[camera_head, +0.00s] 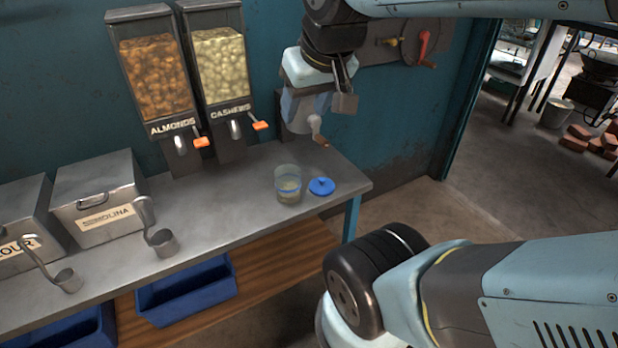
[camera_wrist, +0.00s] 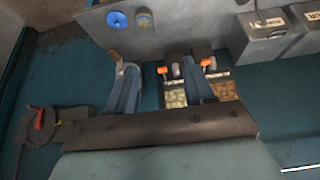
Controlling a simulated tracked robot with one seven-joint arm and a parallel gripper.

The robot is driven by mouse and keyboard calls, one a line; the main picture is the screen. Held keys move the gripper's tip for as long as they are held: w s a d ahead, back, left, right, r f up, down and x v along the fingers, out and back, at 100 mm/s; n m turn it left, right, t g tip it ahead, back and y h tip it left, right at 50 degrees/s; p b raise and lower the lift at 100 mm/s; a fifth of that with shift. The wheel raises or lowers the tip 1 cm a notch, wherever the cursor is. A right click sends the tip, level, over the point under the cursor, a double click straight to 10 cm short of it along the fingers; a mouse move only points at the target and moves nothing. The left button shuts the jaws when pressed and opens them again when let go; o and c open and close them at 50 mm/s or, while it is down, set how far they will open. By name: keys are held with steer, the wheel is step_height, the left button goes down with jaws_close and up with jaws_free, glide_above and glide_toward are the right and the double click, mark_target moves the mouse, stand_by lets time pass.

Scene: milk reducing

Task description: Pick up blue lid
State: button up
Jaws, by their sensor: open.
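The blue lid (camera_head: 321,186) lies flat on the metal table, with a small knob on top, just right of a clear jar (camera_head: 288,184). The jar stands upright and open, with something pale inside. In the wrist view the blue lid (camera_wrist: 117,20) is at the top, with the jar (camera_wrist: 144,20) to its right. My gripper (camera_head: 326,98) is raised above and behind the lid, near the wall, apart from it. In the wrist view my gripper (camera_wrist: 160,75) has its two fingers spread with nothing held between them.
A hand-cranked device (camera_head: 302,118) stands at the table's back, close to my gripper. Almond (camera_head: 156,78) and cashew (camera_head: 221,65) dispensers stand left of it. Metal bins (camera_head: 98,200) and scoops (camera_head: 162,241) are farther left. The table's right edge is near the lid.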

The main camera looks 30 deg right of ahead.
steer(key=w+a+f+t+y, duration=0.1)
steer(key=w+f, duration=0.1)
steer(key=w, duration=0.5)
steer(key=w+a+f+y, duration=0.2)
steer(key=w, duration=0.4)
steer(key=m+g+h, duration=0.3)
steer(key=m+h, duration=0.3)
steer(key=m, duration=0.3)
glide_above(322, 179)
steer(key=s+a, duration=0.2)
steer(key=shift+w+f, duration=0.2)
steer(key=shift+f, duration=16.5)
steer(key=shift+x, duration=2.55)
steer(key=shift+s+d, duration=0.15)
steer(key=shift+d, duration=0.05)
steer(key=shift+c, duration=0.2)
jaws_close()
